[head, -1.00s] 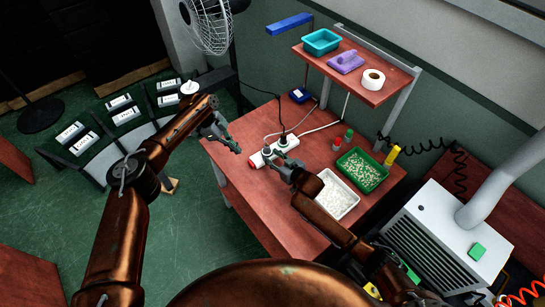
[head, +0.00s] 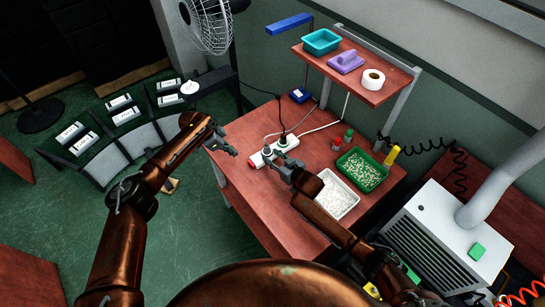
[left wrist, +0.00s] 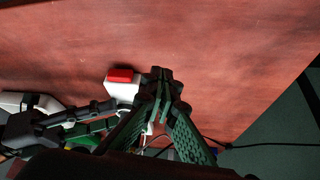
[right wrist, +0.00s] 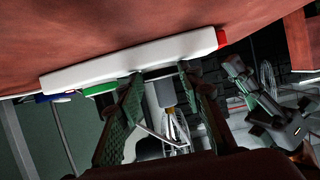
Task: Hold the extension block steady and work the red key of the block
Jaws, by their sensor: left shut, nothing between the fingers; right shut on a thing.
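The white extension block (head: 293,144) lies on the red-brown table, with plugs in it in the head view. Its red key (head: 252,164) is at its left end. The key also shows in the left wrist view (left wrist: 121,75) and the right wrist view (right wrist: 222,38).
A white tray (head: 352,207) of pale pieces and a green tray (head: 345,161) stand right of the block, with small bottles nearby. A shelf (head: 385,90) rises behind. Cables run from the block to the back. The table's front left is clear.

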